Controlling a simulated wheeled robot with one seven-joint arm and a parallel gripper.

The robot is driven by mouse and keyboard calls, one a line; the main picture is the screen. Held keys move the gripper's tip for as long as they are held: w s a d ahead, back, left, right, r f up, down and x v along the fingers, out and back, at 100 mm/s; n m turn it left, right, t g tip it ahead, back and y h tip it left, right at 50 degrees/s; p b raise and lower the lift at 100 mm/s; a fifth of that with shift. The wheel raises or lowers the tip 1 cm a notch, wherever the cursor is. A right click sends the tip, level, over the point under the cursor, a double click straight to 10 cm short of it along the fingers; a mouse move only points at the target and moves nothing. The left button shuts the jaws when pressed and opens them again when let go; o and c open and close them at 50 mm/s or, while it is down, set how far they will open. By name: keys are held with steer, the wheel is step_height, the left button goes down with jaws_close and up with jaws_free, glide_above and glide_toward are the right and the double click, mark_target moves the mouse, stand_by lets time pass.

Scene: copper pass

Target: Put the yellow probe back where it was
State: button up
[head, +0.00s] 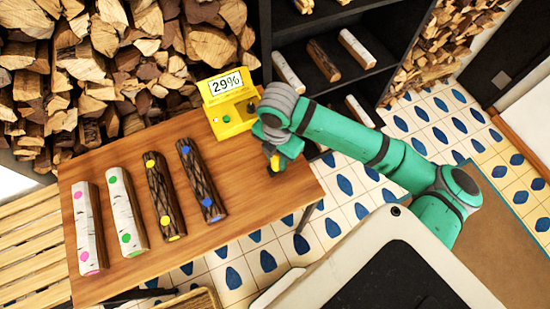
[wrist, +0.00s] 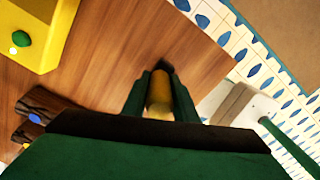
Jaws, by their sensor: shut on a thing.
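My gripper (head: 274,160) is shut on the yellow probe (head: 275,165) above the right part of the wooden table. In the wrist view the probe (wrist: 158,97) sits between the two green fingers, and its far end is hard to make out. The yellow meter (head: 232,118) stands at the table's back edge, to the left of my gripper. Its display (head: 225,84) reads 29%, and it has a green button. My arm hides part of the meter's right side. The meter (wrist: 45,40) also shows at upper left in the wrist view.
Several logs lie side by side on the table (head: 225,245): white-barked ones (head: 88,225) on the left, dark ones (head: 165,195) nearer the meter. Each bears coloured dots. Stacked firewood (head: 130,60) and a dark shelf (head: 350,85) with logs stand behind.

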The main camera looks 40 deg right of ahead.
steer(key=shift+f, duration=0.55)
steer(key=shift+s, duration=0.15)
steer(key=shift+f, duration=0.1)
steer(key=o, duration=1)
steer(key=shift+f, duration=0.1)
steer(key=shift+o, duration=0.2)
step_height(320, 180, up, 12)
steer(key=shift+r, duration=0.1)
